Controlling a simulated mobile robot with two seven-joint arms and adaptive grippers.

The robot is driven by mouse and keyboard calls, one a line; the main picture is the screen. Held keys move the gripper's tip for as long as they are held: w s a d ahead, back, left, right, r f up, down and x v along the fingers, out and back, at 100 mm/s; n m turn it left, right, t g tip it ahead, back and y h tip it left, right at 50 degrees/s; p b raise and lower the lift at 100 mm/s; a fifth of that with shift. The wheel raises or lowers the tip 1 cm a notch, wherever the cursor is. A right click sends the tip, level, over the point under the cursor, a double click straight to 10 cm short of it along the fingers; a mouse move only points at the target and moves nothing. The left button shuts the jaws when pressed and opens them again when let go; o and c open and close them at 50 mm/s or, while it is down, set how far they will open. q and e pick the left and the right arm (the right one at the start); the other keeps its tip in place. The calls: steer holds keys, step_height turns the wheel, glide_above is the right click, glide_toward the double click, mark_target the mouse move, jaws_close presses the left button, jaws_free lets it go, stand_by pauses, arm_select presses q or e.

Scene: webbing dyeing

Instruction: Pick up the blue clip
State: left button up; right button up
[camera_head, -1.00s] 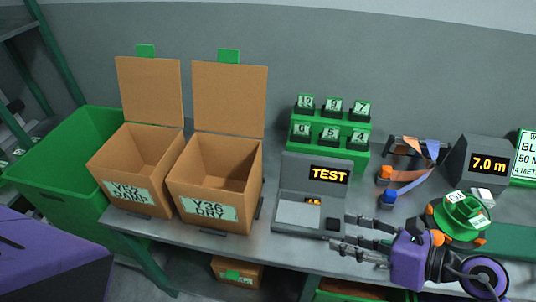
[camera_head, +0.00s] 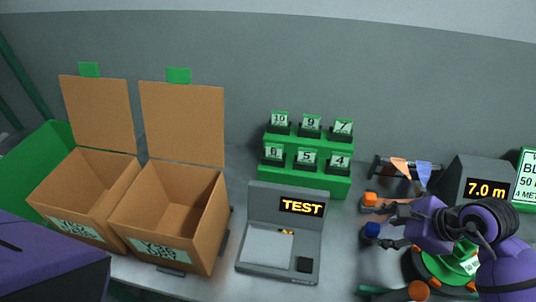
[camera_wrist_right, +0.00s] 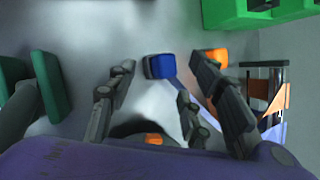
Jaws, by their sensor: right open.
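The blue clip (camera_head: 372,229) lies on the bench to the right of the TEST device. In the right wrist view the blue clip (camera_wrist_right: 160,66) sits ahead of and between my spread fingertips, with a blue-violet strap (camera_wrist_right: 186,88) running from it. My right gripper (camera_head: 382,226) is open and reaches in from the right, around or just above the clip. I cannot tell whether a finger touches it. In the wrist view the right gripper (camera_wrist_right: 165,78) shows nothing held. My left gripper is not in view.
An orange clip (camera_head: 371,199) lies just behind the blue one. The TEST device (camera_head: 288,255) is to the left, with a green stand (camera_head: 290,180) of numbered tags behind. A green reel (camera_head: 462,262) is under my right arm. Open cardboard boxes (camera_head: 190,225) stand left.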

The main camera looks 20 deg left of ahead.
mark_target(375, 229)
steer(key=x, duration=0.4)
steer(key=shift+w+f, duration=0.25)
steer(key=shift+w, duration=0.1)
steer(key=shift+c, duration=0.3)
steer(key=c, duration=1)
